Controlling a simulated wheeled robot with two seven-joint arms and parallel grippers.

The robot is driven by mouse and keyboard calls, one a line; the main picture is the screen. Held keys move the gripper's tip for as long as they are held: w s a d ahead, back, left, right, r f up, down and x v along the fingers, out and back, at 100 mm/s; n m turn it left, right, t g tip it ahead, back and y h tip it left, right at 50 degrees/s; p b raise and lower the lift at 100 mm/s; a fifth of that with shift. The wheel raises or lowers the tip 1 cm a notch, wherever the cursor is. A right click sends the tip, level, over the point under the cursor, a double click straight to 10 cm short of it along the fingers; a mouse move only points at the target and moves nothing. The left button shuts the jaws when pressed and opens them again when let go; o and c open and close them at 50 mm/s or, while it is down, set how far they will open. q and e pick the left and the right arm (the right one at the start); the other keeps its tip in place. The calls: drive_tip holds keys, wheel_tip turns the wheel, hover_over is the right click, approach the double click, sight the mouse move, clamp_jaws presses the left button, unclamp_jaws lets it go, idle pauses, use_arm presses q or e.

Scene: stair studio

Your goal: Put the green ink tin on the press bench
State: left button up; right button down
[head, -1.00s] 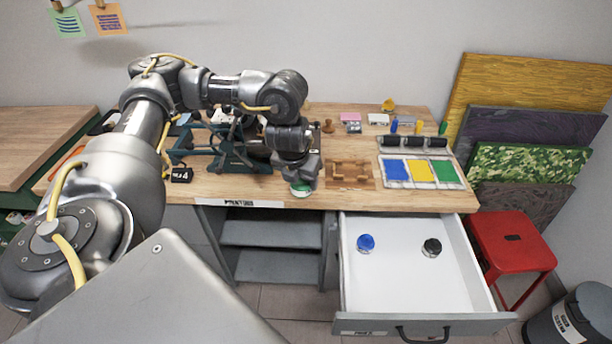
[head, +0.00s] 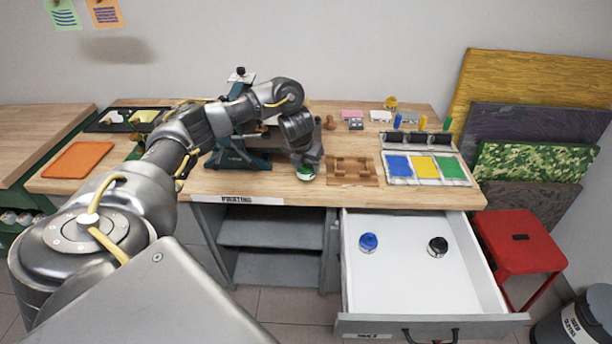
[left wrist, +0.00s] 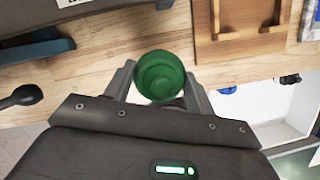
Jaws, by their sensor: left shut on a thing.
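The green ink tin (head: 305,173) is at the front part of the press bench (head: 256,186), just left of the wooden block tray. My left gripper (head: 306,163) is shut on it from above. In the left wrist view the round green tin (left wrist: 160,76) sits between the two fingers of my left gripper (left wrist: 158,90), with bench wood around it. Whether the tin touches the bench top I cannot tell. My right gripper is not in view.
A wooden tray (head: 352,171) and a tray of blue, yellow and green pads (head: 427,169) lie to the right. The press (head: 232,150) stands to the left. Below, an open drawer (head: 415,290) holds a blue tin (head: 368,243) and a black tin (head: 437,247). A red stool (head: 519,242) stands beside it.

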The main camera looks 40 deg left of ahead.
sight(306, 173)
use_arm(q)
drive_tip(key=shift+s+b+x, duration=0.1)
drive_tip(key=shift+b+x, duration=0.2)
drive_tip(key=shift+x, duration=0.6)
drive_tip(key=shift+s+b+x, duration=0.15)
drive_tip(key=shift+b+x, duration=0.1)
drive_tip(key=shift+x, duration=0.65)
drive_tip(key=shift+s+a, duration=0.1)
drive_tip(key=o, duration=1.2)
